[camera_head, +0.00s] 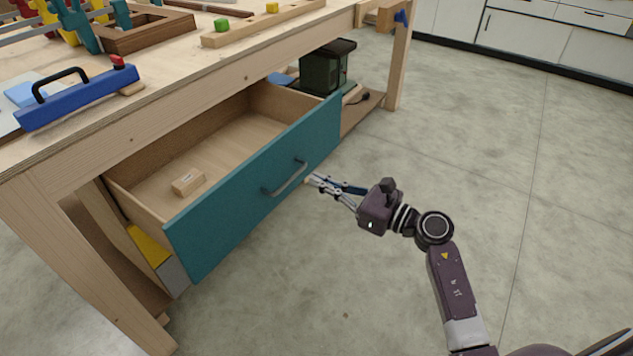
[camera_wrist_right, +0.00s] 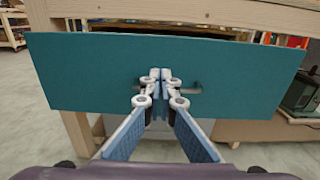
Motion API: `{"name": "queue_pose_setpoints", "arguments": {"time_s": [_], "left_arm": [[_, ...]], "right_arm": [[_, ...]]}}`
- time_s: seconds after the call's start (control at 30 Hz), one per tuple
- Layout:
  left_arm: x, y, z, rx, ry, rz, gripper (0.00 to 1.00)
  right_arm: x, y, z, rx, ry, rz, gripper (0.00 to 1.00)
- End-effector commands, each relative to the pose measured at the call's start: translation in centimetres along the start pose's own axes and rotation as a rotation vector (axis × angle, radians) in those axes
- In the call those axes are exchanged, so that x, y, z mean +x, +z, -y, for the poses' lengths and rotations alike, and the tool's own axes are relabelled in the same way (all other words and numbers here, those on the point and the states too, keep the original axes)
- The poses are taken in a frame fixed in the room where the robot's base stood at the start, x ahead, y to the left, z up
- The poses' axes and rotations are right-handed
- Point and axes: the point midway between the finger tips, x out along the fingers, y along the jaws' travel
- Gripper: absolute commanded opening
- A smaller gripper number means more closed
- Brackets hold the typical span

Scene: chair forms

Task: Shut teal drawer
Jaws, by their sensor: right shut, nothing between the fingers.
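The teal drawer (camera_head: 232,206) is pulled out from under the wooden workbench, and its inside shows. It has a grey bar handle (camera_head: 286,180) on its front. A small wooden block (camera_head: 188,182) lies inside the drawer. My right gripper (camera_head: 311,179) is shut and empty, with its fingertips close to the drawer front, just right of the handle. In the right wrist view the teal front (camera_wrist_right: 90,75) spans the picture, and the shut fingertips (camera_wrist_right: 160,76) cover part of the handle. I cannot tell whether they touch the front. My left gripper is not in view.
The workbench (camera_head: 262,72) carries a blue tool with a black handle (camera_head: 78,96) and a wooden rail (camera_head: 262,24). A dark green machine (camera_head: 326,68) stands on the lower shelf behind the drawer. The concrete floor to the right is clear. White cabinets (camera_head: 520,35) stand at the back.

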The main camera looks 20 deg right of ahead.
Motion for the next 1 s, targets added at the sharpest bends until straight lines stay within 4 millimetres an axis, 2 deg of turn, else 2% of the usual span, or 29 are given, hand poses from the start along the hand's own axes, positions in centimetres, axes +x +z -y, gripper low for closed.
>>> {"name": "queue_pose_setpoints", "arguments": {"time_s": [0.1, 0.3, 0.5, 0.7, 1.0], "left_arm": [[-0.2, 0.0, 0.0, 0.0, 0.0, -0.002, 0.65], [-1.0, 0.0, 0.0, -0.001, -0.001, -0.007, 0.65], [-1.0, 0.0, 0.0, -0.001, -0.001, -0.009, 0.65], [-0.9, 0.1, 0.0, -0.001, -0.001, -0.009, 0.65], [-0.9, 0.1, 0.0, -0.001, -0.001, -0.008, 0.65]], "right_arm": [[2.8, 0.2, 0.0, 0.004, 0.001, 0.006, 0.0], [7.0, 0.1, 0.0, 0.006, 0.0, 0.005, 0.0], [10.0, 0.0, 0.0, 0.007, 0.0, 0.003, 0.0], [11.1, -0.1, 0.0, 0.005, 0.0, 0.001, 0.0], [11.1, 0.0, 0.0, 0.005, -0.001, 0.0, 0.0]]}}
